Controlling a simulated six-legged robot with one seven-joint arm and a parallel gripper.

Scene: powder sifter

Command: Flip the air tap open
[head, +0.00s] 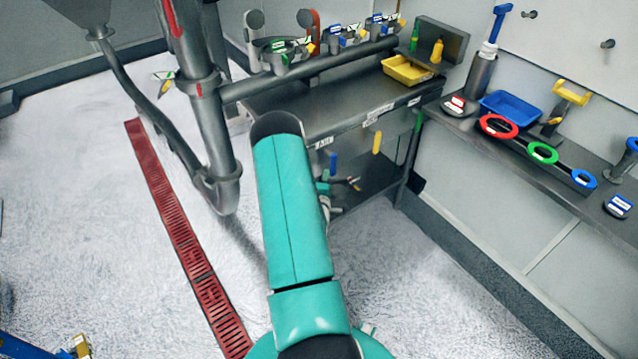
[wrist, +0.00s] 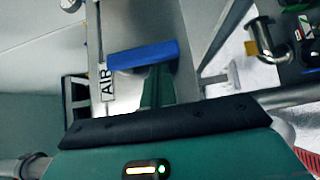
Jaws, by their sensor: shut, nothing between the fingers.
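The air tap's blue handle (head: 332,162) hangs down below the front edge of the dark bench, under the AIR label (head: 324,143). In the wrist view the blue handle (wrist: 143,55) lies across the picture beside the AIR label (wrist: 107,84), which appears turned on its side. My gripper (head: 350,184) is partly hidden behind my teal arm, low and close to the blue handle. It is shut with nothing held.
A yellow handle (head: 377,143) and a green handle (head: 418,120) hang along the same bench edge. A thick grey pipe (head: 215,130) stands left of my arm. A side shelf (head: 540,150) holds coloured rings and a blue tray. The floor right of my arm is clear.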

